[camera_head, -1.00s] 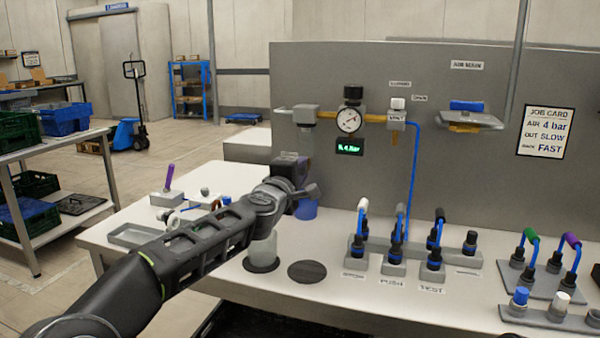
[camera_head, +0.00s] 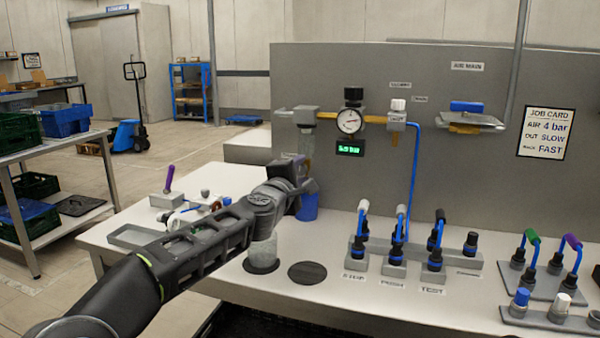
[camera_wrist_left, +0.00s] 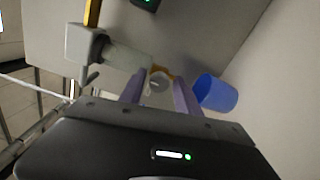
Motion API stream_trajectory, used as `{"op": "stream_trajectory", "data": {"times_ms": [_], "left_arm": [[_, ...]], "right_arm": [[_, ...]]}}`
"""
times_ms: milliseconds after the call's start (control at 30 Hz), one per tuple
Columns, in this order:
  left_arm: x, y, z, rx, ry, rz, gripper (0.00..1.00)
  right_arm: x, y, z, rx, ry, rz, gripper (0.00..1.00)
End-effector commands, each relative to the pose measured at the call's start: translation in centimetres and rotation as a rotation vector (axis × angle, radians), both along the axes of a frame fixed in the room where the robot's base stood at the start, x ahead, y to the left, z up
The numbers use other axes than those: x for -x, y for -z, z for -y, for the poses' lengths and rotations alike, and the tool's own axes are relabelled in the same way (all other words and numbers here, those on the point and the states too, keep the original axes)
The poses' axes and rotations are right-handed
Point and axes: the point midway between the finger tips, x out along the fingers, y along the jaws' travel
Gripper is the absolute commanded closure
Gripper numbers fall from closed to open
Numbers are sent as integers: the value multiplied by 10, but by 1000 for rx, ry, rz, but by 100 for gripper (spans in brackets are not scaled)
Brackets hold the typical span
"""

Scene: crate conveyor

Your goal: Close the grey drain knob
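The filter unit (camera_head: 305,116) is on the grey panel, with a cloudy bowl (camera_head: 306,147) hanging below it. In the left wrist view, a small round grey drain knob (camera_wrist_left: 158,84) with a yellowish rim shows at the bowl's end. My left gripper (camera_wrist_left: 159,86) points at it, with its two fingers apart, one on each side of the knob. Whether they touch it I cannot tell. In the head view, my left wrist hides the knob and most of the fingers. My right gripper is not in view.
A blue cup (camera_head: 308,206) stands close by the left gripper; it also shows in the left wrist view (camera_wrist_left: 215,93). A pressure gauge (camera_head: 349,121) and green display (camera_head: 350,150) are to the right. A dark round pad (camera_head: 307,273) lies bare.

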Motion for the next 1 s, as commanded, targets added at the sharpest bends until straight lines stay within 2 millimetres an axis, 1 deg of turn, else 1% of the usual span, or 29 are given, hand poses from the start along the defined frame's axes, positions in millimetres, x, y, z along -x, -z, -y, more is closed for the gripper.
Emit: {"op": "stream_trajectory", "data": {"times_ms": [33,100,333,467,567,800,900,1000], "left_arm": [[0,0,0,0,0,0,56],[0,0,0,-1,1,0,52],[1,-1,0,-1,1,1,52],[6,0,-2,-1,2,3,52],[16,0,-5,0,2,3,52],[52,2,-18,-2,0,3,52],[65,0,-21,-1,0,2,52],[72,0,-24,-2,1,2,52]], "right_arm": [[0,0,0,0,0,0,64],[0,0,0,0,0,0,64],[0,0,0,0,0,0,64],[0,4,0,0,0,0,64],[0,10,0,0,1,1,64],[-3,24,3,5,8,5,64],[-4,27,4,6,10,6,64],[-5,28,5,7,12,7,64]]}}
